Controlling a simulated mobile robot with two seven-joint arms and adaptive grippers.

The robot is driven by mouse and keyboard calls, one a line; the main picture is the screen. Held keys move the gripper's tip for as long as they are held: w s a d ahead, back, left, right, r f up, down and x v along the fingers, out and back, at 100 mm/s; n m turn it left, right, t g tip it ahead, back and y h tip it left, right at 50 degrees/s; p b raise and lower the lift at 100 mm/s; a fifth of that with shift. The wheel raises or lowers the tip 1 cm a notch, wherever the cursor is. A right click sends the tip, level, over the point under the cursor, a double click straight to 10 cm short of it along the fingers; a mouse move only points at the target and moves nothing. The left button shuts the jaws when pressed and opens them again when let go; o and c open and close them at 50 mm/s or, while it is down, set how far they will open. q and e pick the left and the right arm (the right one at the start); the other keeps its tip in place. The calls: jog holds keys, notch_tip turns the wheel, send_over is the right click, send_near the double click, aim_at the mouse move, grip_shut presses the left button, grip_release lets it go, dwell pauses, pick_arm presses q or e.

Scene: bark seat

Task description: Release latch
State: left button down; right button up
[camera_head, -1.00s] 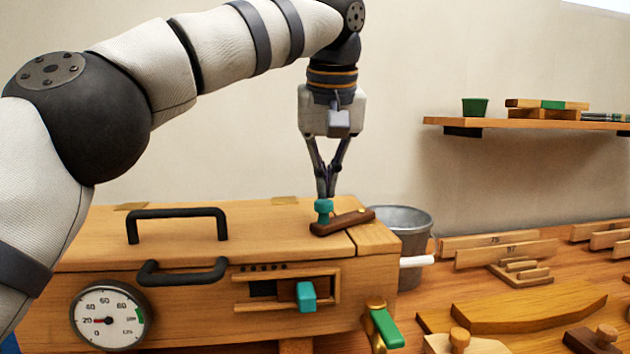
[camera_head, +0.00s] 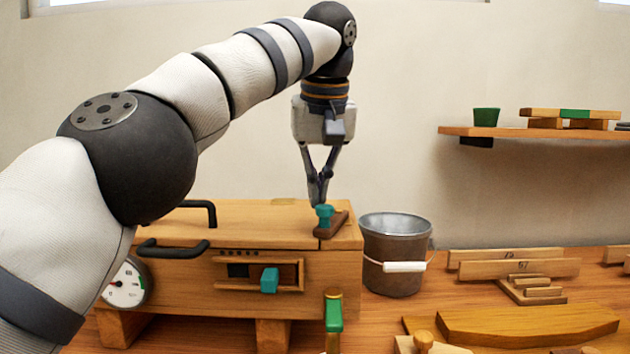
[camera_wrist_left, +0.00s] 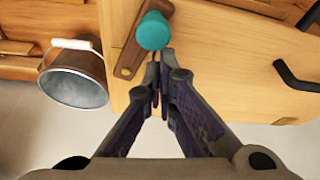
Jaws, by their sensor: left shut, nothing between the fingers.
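A wooden box (camera_head: 250,218) carries a brown wooden latch bar (camera_head: 333,226) with a teal knob (camera_head: 324,215) on its top near the right end. My left gripper (camera_head: 319,203) is shut and empty, pointing down with its fingertips close to the knob. In the left wrist view the fingertips (camera_wrist_left: 160,88) sit just beside the teal knob (camera_wrist_left: 153,30) and the brown bar (camera_wrist_left: 132,55). I cannot tell whether they touch it. A teal slider (camera_head: 269,280) sits in a slot on the box front. My right gripper is not in view.
Black handles (camera_head: 173,249) and a round gauge (camera_head: 127,284) are on the box, partly behind my left arm. A green lever (camera_head: 334,315) stands at the front. A metal bucket (camera_head: 393,260) stands right of the box. A shelf (camera_head: 540,133) is on the wall.

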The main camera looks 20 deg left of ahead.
pick_arm(q)
jog(key=shift+s+d, duration=0.15)
jog(key=shift+d, duration=0.55)
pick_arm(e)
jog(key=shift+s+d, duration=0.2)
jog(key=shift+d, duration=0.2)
pick_arm(q)
jog(key=shift+d, duration=0.1)
